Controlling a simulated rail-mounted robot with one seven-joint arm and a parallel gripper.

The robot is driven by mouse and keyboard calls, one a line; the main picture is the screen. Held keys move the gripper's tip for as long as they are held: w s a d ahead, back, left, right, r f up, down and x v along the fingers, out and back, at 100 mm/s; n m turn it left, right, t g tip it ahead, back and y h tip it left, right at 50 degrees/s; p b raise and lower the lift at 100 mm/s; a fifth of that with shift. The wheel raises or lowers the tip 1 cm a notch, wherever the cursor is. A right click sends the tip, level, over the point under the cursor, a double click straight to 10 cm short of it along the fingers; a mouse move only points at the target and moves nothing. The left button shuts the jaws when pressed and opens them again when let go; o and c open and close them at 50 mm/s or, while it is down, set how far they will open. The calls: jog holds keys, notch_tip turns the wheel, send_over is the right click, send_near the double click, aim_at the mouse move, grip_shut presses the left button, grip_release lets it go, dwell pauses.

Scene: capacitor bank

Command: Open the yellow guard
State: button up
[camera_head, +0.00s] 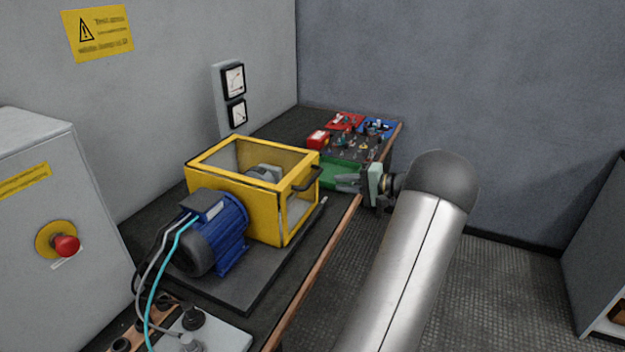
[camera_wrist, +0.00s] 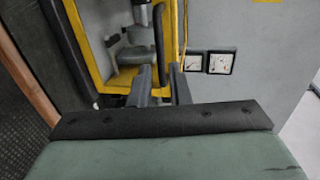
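The yellow guard (camera_head: 282,214) is a box with a yellow frame and clear panels on the bench, beside the blue motor. It looks closed, and a grey machine part shows inside it. Its dark handle (camera_head: 307,180) is on the side facing my gripper. My gripper (camera_head: 341,183) is just right of the handle, with its fingers pointing at the guard. In the wrist view, my gripper (camera_wrist: 160,76) has its fingers apart, and the handle (camera_wrist: 159,42) is ahead of the gap between them. I see no contact. The yellow guard frame (camera_wrist: 99,60) fills the upper middle there.
The blue motor (camera_head: 213,232) with cables stands in front of the guard. A green tray (camera_head: 340,172) and a board of small parts (camera_head: 352,146) lie behind it. A cabinet with a red button (camera_head: 66,246) is at left. The floor right of the bench is clear.

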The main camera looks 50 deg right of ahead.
aim_at(314, 180)
jog(key=p+x, duration=0.1)
jog(key=x, duration=0.9)
jog(key=shift+w, duration=0.2)
grip_shut()
